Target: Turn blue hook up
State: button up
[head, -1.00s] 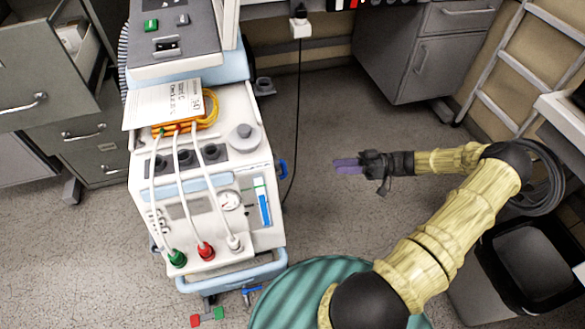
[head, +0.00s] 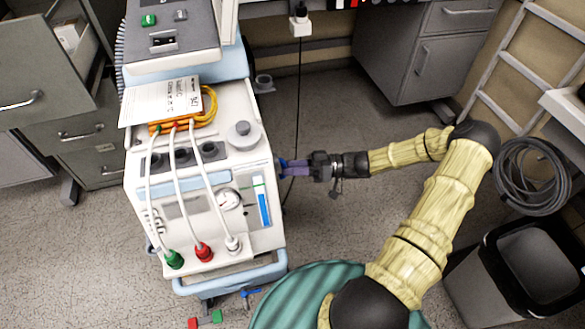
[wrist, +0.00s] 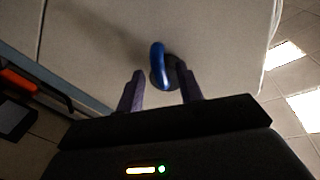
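The blue hook (wrist: 158,66) sticks out from the side panel of the white medical machine (head: 205,200). In the wrist view it is a short blue curved piece on a dark round base, standing lengthwise in the picture. My gripper (wrist: 163,92) is open, with one purple finger on each side of the hook. I cannot tell whether either finger touches it; the right finger looks close to the base. In the head view my gripper (head: 283,168) is at the machine's right side, and its fingers largely hide the hook.
White hoses run down the machine's front to green, red and white fittings. A black cable (head: 297,120) hangs behind my gripper. A teal round surface (head: 290,300) is below my arm, and a bin (head: 530,270) stands at the right. Open floor lies between machine and cabinets.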

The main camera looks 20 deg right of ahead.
grip_shut()
